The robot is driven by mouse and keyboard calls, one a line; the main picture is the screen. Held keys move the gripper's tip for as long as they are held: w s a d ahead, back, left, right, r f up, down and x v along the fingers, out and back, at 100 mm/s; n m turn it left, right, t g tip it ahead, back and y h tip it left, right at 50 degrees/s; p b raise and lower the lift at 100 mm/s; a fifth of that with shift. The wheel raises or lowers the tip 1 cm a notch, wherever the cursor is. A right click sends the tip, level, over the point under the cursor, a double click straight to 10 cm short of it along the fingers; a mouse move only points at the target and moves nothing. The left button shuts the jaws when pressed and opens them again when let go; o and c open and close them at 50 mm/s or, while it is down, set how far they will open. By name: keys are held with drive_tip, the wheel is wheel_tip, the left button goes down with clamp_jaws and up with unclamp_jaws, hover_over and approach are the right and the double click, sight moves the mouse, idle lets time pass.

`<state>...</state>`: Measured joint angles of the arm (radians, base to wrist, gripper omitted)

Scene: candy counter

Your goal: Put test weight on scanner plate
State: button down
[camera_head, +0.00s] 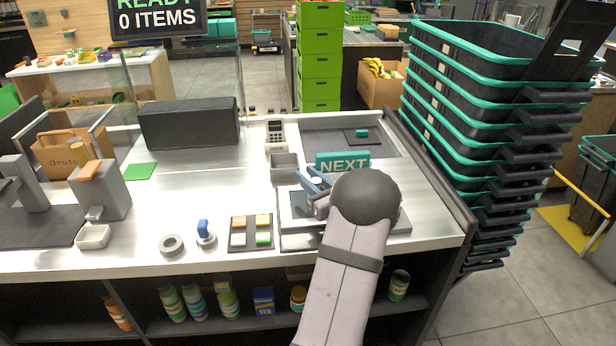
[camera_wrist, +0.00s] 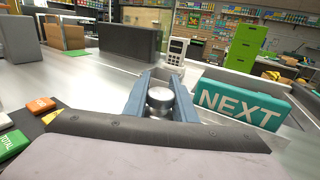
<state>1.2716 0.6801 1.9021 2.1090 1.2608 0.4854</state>
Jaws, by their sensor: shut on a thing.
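My gripper (camera_head: 310,178) is over the right part of the counter, above the scanner plate (camera_head: 299,230). In the wrist view its two blue-grey fingers (camera_wrist: 161,82) are shut on the test weight (camera_wrist: 158,96), a small shiny metal cylinder with a round top, which looks upright. The scanner plate is a metal panel with a dark glass window, partly covered by my arm. The gap between weight and plate cannot be judged.
A teal NEXT sign (camera_head: 343,162) stands close behind and right of my gripper; it also shows in the wrist view (camera_wrist: 240,104). A card terminal (camera_head: 276,132) and grey tray (camera_head: 284,166) are behind. A button pad (camera_head: 251,247) lies left. Stacked baskets (camera_head: 480,120) stand right.

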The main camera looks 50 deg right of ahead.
drive_tip(key=c, duration=1.5)
unclamp_jaws()
drive_tip(key=shift+o, duration=0.2)
drive_tip(key=shift+r+p, duration=0.2)
drive_tip(key=shift+p, duration=0.1)
drive_tip(key=b+v, duration=0.2)
drive_tip(key=v, duration=1)
drive_tip(key=shift+b, duration=0.3)
